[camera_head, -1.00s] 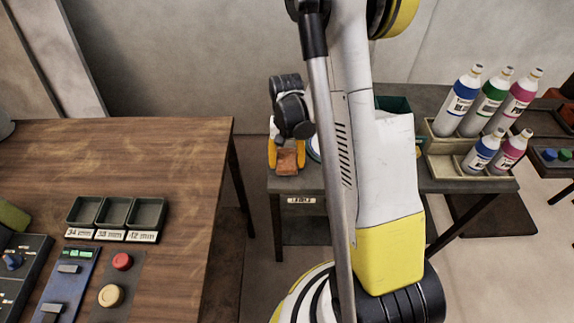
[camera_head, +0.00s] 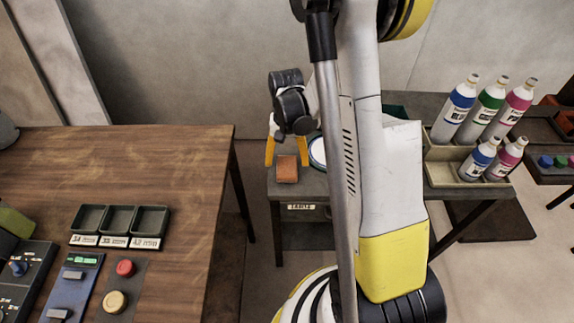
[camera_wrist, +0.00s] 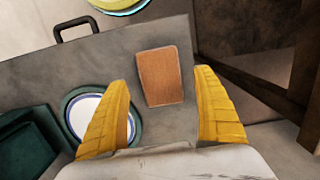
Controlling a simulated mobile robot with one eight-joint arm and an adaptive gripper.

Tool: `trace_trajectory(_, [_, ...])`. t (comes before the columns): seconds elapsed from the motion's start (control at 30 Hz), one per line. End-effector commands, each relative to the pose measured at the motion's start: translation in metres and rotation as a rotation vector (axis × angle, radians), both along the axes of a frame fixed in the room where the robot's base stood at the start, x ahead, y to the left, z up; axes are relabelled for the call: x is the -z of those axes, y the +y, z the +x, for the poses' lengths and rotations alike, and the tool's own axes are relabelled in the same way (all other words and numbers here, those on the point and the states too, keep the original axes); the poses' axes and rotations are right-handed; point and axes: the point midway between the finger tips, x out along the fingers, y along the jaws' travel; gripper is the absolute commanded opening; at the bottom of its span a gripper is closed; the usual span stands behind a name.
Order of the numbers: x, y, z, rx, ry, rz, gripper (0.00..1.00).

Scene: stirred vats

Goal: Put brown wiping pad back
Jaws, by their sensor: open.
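The brown wiping pad (camera_head: 287,169) lies flat on the grey side table (camera_head: 460,192), near its left front corner. In the wrist view the pad (camera_wrist: 160,76) lies just beyond and between my fingertips, touching neither. My gripper (camera_head: 287,150) is open and empty, with its yellow fingers spread above the table behind the pad. The gripper also shows in the wrist view (camera_wrist: 163,88). Part of the table is hidden behind my arm in the head view.
A white plate with a blue rim (camera_wrist: 88,117) lies beside one finger, with a dark green bin (camera_wrist: 30,140) near it. Several bottles (camera_head: 480,110) stand in a beige rack at the right. A wooden table (camera_head: 120,170) with trays and controls is at left.

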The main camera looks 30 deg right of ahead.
Motion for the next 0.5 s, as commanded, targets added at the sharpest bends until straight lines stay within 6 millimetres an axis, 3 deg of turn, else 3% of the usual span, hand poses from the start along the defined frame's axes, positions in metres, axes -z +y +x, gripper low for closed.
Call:
trace_trajectory(0.03, [-0.018,-0.001,0.001,0.0,0.0,0.0,0.78])
trace_trajectory(0.2, [-0.054,-0.003,0.005,0.0,0.0,0.0,0.78])
trace_trajectory(0.5, [-0.088,-0.002,0.007,-0.011,-0.011,-0.003,0.78])
